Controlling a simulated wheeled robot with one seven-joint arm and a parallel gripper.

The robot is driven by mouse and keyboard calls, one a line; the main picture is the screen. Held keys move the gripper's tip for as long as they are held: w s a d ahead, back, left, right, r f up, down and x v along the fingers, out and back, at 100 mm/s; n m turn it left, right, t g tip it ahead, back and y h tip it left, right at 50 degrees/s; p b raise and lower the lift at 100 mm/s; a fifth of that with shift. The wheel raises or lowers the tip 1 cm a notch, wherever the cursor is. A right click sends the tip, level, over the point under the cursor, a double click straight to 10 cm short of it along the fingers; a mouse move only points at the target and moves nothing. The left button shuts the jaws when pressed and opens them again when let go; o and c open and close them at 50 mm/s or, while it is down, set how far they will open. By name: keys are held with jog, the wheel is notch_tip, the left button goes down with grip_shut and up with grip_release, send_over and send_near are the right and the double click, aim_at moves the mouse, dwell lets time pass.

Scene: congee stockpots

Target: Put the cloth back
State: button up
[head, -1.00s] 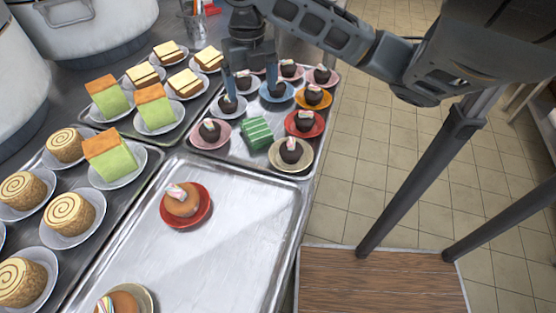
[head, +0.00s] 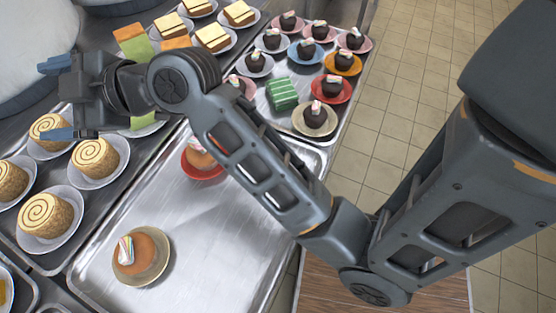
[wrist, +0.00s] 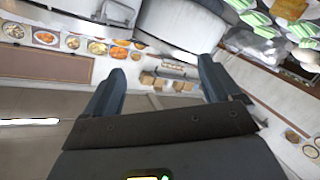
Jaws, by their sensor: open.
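A green striped folded cloth (head: 282,94) lies on the far metal tray (head: 268,122), among small dark cakes on coloured saucers. My gripper (head: 58,99) is at the left of the head view, above the swirl rolls, well away from the cloth. Its two blue-grey fingers are apart with nothing between them. In the wrist view my gripper (wrist: 164,84) is also open and empty, pointing toward a distant wall and counter. The cloth cannot be made out for certain in the wrist view.
A near tray (head: 215,240) holds two orange-brown cakes, one partly behind my arm, with bare metal around them. Swirl rolls (head: 95,158) and layered slices (head: 213,38) stand on plates at left and back. Large pots (head: 30,40) stand at the far left. Tiled floor lies right.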

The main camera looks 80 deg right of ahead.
jog(key=s+a+f+m+h, duration=0.25)
jog(key=s+f+m, duration=0.25)
jog(key=s, duration=0.4)
jog(key=s+a+f+m+h, duration=0.1)
jog(key=s+a+f+m, duration=0.35)
jog(key=s, duration=0.35)
jog(key=s+d, duration=0.2)
jog(key=s, duration=0.7)
jog(key=s+d+n+y, duration=0.1)
jog(key=s+d, duration=0.2)
jog(key=s, duration=0.7)
jog(key=shift+s+r+g, duration=0.25)
jog(key=shift+r+g, duration=0.15)
